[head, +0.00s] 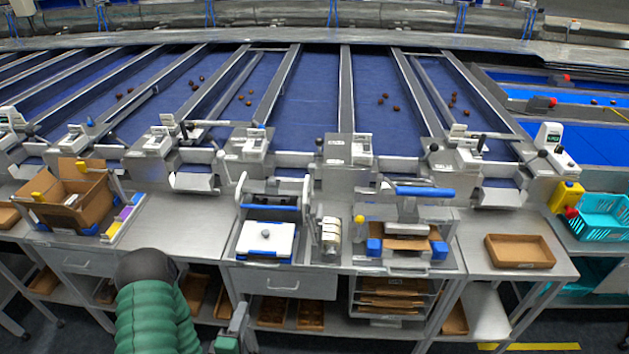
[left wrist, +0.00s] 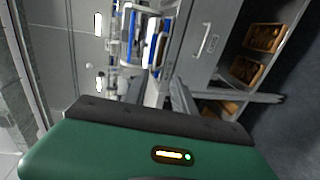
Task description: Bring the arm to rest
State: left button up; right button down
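My left arm comes in at the bottom left of the head view as a green ribbed sleeve with a dark rounded joint. My left gripper (head: 236,326), a small grey and green shape, shows at the bottom edge, low in front of the steel bench. Nothing is seen held in it, and its finger gap cannot be made out. In the left wrist view its green housing fills the bottom, with the bench drawer and shelves beyond, seen sideways. My right arm and gripper are not in view.
The steel bench (head: 200,225) carries a cardboard box (head: 88,198), a white-topped device (head: 265,240), a blue-handled press (head: 425,192) and a brown tray (head: 519,251). A turquoise basket (head: 603,216) stands at right. Blue conveyor lanes (head: 310,100) with several dates run behind. Shelves below hold trays.

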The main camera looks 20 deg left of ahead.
pick_arm(q)
jog(key=w+d+m+g+h, duration=0.3)
jog(key=w+d+m+g, duration=0.15)
jog(key=m, duration=0.65)
jog(key=s+d+r+m+g, duration=0.7)
jog(key=s+r+m+g, duration=0.1)
jog(key=s, duration=0.3)
jog(key=shift+s+d+r+m, duration=0.25)
jog(key=shift+d+m, duration=0.15)
jog(key=shift+m, duration=0.3)
